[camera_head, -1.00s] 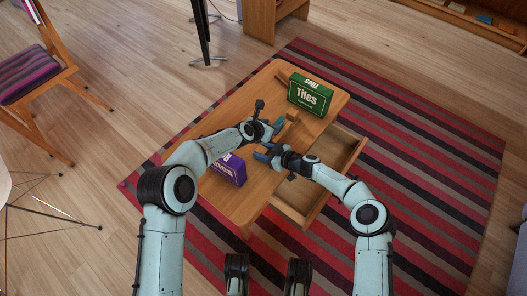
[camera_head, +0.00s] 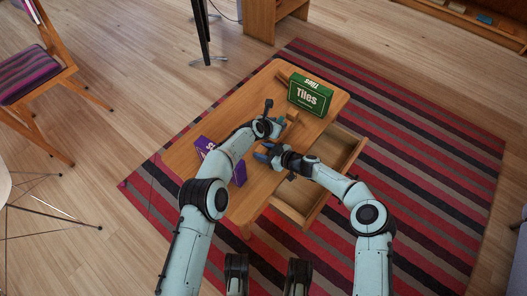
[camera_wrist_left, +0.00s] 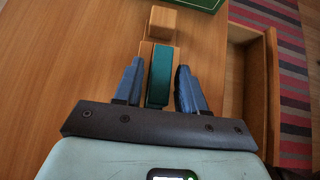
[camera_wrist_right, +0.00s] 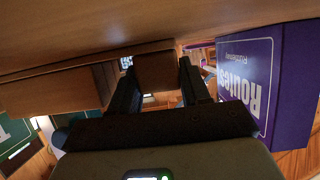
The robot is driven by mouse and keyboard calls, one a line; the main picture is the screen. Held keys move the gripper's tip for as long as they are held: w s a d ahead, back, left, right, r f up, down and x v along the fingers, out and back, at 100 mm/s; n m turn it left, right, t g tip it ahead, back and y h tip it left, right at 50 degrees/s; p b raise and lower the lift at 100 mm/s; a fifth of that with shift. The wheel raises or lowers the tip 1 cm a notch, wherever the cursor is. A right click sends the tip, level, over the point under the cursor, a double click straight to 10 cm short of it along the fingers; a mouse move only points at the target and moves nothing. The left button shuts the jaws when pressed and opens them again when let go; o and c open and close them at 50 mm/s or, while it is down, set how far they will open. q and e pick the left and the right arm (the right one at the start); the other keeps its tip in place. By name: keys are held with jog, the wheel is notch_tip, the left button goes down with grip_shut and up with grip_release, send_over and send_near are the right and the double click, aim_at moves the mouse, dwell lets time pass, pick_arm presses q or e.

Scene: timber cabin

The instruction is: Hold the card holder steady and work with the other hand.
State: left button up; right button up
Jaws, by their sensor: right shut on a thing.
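The wooden card holder (camera_wrist_right: 155,72) is a small block on the low table. In the right wrist view it sits between the fingers of my right gripper (camera_wrist_right: 156,92), which is shut on it. In the head view my right gripper (camera_head: 262,152) is low over the table; its fingers hide most of what they hold. My left gripper (camera_head: 275,127) is just above it. In the left wrist view my left gripper (camera_wrist_left: 159,85) is open, its fingers either side of a teal upright piece (camera_wrist_left: 160,75), with narrow gaps. A wooden block (camera_wrist_left: 162,20) lies beyond it.
A green Tiles box (camera_head: 310,95) stands at the table's (camera_head: 255,90) far end. A purple Routes box (camera_head: 239,172) stands partly behind my left arm; it is close in the right wrist view (camera_wrist_right: 262,85). The drawer (camera_head: 298,200) is open on the right side.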

pick_arm(q)
grip_shut()
jog(key=shift+r, duration=2.65)
jog(key=shift+r, duration=0.1)
jog(key=shift+r, duration=1.9)
pick_arm(e)
jog(key=o, duration=1.2)
jog(key=shift+s+d+r, duration=0.15)
jog(key=shift+d, duration=0.3)
jog(key=v, duration=1.1)
jog(key=shift+s, duration=0.1)
